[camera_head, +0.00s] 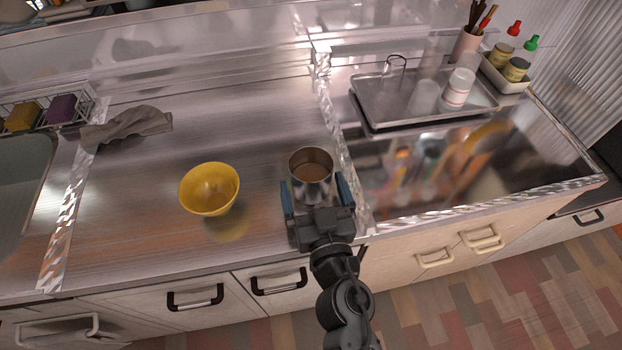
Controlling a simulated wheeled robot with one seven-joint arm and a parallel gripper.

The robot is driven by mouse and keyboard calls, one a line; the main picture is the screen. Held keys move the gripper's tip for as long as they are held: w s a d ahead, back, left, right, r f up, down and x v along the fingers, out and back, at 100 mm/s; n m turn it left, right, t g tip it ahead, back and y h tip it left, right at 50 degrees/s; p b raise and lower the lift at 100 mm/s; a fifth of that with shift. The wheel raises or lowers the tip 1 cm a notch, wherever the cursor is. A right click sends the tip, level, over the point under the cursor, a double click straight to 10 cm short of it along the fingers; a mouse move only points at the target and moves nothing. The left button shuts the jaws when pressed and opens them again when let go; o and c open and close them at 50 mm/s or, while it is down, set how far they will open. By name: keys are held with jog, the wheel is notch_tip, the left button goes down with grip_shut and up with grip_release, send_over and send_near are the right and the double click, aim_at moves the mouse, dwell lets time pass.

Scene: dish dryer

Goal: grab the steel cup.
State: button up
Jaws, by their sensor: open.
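The steel cup (311,168) stands upright on the metal counter, right of the yellow bowl. Its round open top faces up and its inside looks brownish. My gripper (316,191) is at the near side of the cup with its jaws open. One blue-lined finger is to the left of the cup's lower part and the other to the right. I cannot tell whether either finger touches the cup. The cup's lower front is partly hidden by my gripper.
The yellow bowl (209,190) sits to the left on the counter (130,225). A grey cloth (128,124) lies farther left near the sink (22,170). A raised metal strip (335,125) runs just right of the cup. A tray (385,105) with cups is at the back right.

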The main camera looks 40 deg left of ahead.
jog(key=shift+a, duration=0.1)
jog(key=c, duration=1.2)
